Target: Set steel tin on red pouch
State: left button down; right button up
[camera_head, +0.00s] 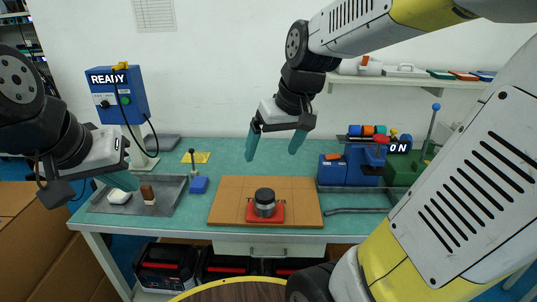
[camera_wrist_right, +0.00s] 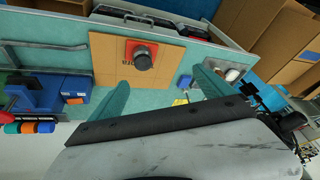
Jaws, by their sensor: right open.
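The steel tin (camera_head: 264,203), a short cylinder with a dark top, stands upright on the red pouch (camera_head: 279,215). The pouch lies flat on the brown board and shows around the tin's base. In the right wrist view the tin (camera_wrist_right: 143,61) covers part of the red pouch (camera_wrist_right: 130,46). My right gripper (camera_head: 276,144) is open and empty, raised above and behind the tin, touching neither. Its two teal fingers (camera_wrist_right: 160,95) are spread apart in the wrist view. My left gripper (camera_head: 110,182) is over the grey tray at the left; its finger gap is unclear.
The brown board (camera_head: 225,207) lies on the green table. The grey tray (camera_head: 167,208) holds a white item (camera_head: 119,197) and a brown-topped item (camera_head: 148,194). A blue switch (camera_head: 199,184) stands left of the board, and blue and green machines (camera_head: 363,163) stand at right.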

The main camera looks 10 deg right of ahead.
jog(key=s+r+m+t, duration=0.1)
jog(key=s+r+t, duration=0.1)
jog(key=s, duration=0.6)
jog(key=shift+s+a+m, duration=0.3)
jog(key=shift+s+a, duration=0.05)
dwell(0.6)
